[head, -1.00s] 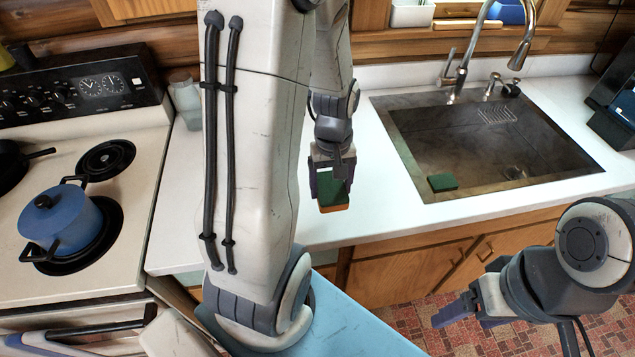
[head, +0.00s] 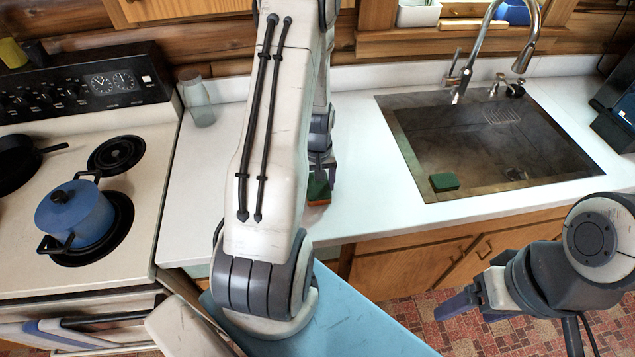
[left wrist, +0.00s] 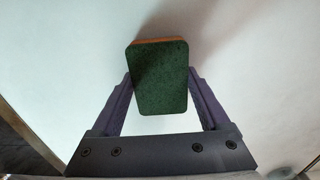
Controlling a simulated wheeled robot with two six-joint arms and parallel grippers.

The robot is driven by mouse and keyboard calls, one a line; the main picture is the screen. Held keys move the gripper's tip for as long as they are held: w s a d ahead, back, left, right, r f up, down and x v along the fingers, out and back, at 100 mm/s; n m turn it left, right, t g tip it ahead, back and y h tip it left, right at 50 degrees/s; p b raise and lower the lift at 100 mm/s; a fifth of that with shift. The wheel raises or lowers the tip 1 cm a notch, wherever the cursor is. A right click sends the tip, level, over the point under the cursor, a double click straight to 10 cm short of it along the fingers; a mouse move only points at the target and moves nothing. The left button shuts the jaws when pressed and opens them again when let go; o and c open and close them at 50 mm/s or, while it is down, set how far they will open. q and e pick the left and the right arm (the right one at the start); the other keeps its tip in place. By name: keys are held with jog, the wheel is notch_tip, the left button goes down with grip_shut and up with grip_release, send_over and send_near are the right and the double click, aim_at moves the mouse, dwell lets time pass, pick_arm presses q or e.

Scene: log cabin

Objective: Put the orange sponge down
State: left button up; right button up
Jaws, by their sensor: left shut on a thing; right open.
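The orange sponge (head: 318,192) has a dark green top and an orange underside. It is at the front of the white counter, left of the sink. My left gripper (head: 322,172) points down and is shut on it, partly hidden behind my own left arm. In the left wrist view the sponge's green face (left wrist: 160,78) lies between the two purple fingers of the left gripper (left wrist: 160,100), with white counter behind it. I cannot tell for certain whether it touches the counter. My right gripper (head: 462,302) is open and empty over the floor, in front of the cabinets.
The metal sink (head: 440,140) holds another green sponge (head: 444,182). A glass jar (head: 196,97) stands at the counter's left end. The stove at left bears a blue pot (head: 76,215) and a dark pan (head: 14,165). The counter around the held sponge is clear.

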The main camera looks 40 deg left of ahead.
pick_arm(q)
jog(key=shift+f, duration=0.25)
jog(key=o, duration=1.3)
jog(key=shift+r, duration=0.1)
